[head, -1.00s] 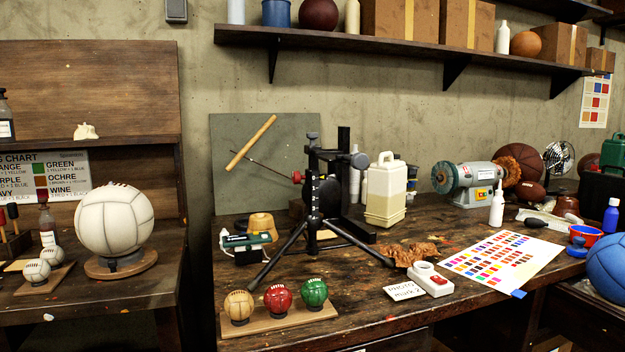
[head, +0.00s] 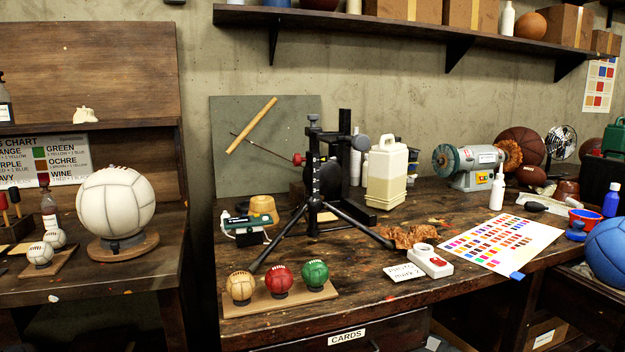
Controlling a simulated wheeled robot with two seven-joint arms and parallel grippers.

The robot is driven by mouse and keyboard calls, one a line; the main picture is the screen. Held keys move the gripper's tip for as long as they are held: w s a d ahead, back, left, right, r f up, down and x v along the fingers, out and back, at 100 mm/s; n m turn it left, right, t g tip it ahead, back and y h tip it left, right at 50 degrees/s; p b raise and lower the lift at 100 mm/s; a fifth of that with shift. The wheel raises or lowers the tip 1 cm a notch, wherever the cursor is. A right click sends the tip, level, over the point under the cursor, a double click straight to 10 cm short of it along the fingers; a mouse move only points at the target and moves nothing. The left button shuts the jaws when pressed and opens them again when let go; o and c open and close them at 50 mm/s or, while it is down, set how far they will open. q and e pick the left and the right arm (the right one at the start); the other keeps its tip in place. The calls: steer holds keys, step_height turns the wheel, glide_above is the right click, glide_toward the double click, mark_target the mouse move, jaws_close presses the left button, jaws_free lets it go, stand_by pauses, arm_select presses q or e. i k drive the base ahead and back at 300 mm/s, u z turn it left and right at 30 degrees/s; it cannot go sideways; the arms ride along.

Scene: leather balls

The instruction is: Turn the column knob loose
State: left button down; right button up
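A black tripod-like stand (head: 315,180) with a column stands on the wooden workbench, its legs spread toward the front. A dark knob (head: 313,119) caps the top of its column. A round grey knob (head: 361,142) shows to the right, by a black upright frame (head: 344,160) close behind the stand. I cannot tell for certain which part is the column knob, nor whether it is tight or loose. Neither of my grippers is in view.
Three small balls on a wooden base (head: 280,300) stand in front of the stand. A green-and-white device (head: 243,225) lies left of it. A jug (head: 387,172), brown leather scraps (head: 408,236) and a white box with a red button (head: 431,262) are to the right. A shelf (head: 400,30) overhangs the back.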

mark_target(297, 159)
steer(key=u, duration=2)
steer(key=i, duration=2.05)
steer(key=z, duration=2.45)
